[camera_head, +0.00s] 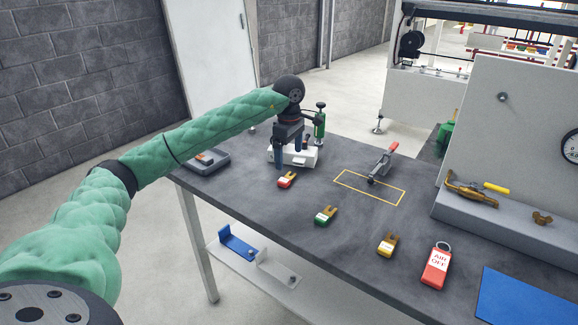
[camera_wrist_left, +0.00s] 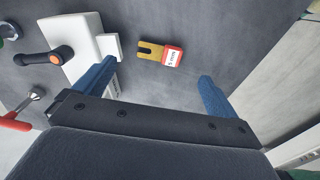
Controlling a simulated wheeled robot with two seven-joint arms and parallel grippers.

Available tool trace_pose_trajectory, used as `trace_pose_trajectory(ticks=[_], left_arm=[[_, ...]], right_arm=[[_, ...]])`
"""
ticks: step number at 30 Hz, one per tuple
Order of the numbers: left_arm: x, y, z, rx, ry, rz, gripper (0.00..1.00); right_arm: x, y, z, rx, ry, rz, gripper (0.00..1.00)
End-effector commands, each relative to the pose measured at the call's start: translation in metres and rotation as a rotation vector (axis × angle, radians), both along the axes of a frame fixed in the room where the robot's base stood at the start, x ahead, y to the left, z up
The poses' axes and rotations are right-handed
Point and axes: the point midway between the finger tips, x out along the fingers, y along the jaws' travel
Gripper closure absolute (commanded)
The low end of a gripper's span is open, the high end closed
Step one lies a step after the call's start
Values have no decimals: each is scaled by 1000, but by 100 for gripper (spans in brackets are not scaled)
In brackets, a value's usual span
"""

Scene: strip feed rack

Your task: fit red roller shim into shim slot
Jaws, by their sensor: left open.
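The red roller shim (camera_head: 287,180) lies flat on the dark table, a forked tan piece with a red and white labelled end. In the left wrist view the shim (camera_wrist_left: 153,51) sits ahead of and between the spread finger lines, apart from both. My left gripper (camera_head: 290,153) is open and empty, above the table just behind the shim. Its blue fingers also show in the left wrist view (camera_wrist_left: 157,76). A white block fixture (camera_head: 306,160) stands beside the gripper, partly hidden by it; I cannot make out the shim slot. My right gripper is not in view.
A green shim (camera_head: 325,215) and a yellow shim (camera_head: 387,245) lie nearer the front. A green post clamp (camera_head: 319,125) stands by the fixture. A toggle clamp (camera_head: 380,165), red tag (camera_head: 436,266) and grey tray (camera_head: 208,161) are around. The yellow-outlined area is mostly clear.

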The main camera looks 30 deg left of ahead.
Motion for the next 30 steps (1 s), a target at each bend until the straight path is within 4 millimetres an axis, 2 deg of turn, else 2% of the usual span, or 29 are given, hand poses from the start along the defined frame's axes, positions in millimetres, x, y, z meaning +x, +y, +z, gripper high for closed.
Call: trace_pose_trajectory(ticks=[3,7,30], left_arm=[[0,0,11,0,1,0,4],[0,0,17,0,1,-1,4],[0,0,18,0,1,0,4]], right_arm=[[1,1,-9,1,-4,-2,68],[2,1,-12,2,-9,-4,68],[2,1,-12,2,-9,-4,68]])
